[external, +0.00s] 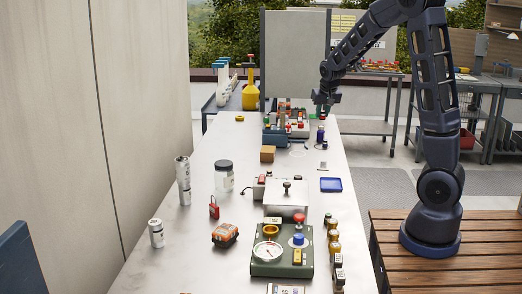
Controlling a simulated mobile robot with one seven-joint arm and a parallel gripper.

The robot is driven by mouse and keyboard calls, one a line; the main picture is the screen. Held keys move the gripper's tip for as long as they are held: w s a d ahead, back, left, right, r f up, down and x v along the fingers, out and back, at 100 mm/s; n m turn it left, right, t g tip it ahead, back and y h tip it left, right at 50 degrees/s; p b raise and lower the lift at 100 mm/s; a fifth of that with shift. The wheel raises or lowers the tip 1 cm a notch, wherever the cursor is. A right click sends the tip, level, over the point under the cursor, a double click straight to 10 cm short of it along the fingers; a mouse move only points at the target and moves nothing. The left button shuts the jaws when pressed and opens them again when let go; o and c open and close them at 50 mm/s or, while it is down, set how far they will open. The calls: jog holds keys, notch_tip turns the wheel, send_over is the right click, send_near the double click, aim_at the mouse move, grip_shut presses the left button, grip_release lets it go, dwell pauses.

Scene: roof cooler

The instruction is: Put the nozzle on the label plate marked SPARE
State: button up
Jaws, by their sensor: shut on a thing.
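My gripper (325,100) is at the far right part of the long metal table (205,240), raised above its top. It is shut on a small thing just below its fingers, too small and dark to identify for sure. I cannot pick out the nozzle elsewhere. No plate marked SPARE can be read in this view.
Below my gripper stands a dark blue bottle (320,134). A crate of coloured parts (275,134) is to its left. A blue tray (331,185), a gauge box (282,258) and an orange case (225,235) stand nearer. The table's left middle is fairly clear.

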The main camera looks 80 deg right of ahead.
jog(key=s+f, duration=0.1)
jog(key=s, duration=0.1)
send_over(322, 163)
jog(key=a, duration=0.2)
jog(key=shift+m, duration=0.3)
jog(key=f, duration=1.4)
jog(key=shift+s+d+f, duration=0.2)
jog(key=shift+s+f, duration=0.05)
jog(key=shift+f, duration=2.25)
jog(key=shift+f, duration=0.1)
jog(key=o, duration=0.9)
jog(key=shift+o, duration=0.4)
jog(key=shift+a+r, duration=0.2)
jog(key=shift+r, duration=0.4)
jog(key=v, duration=1.1)
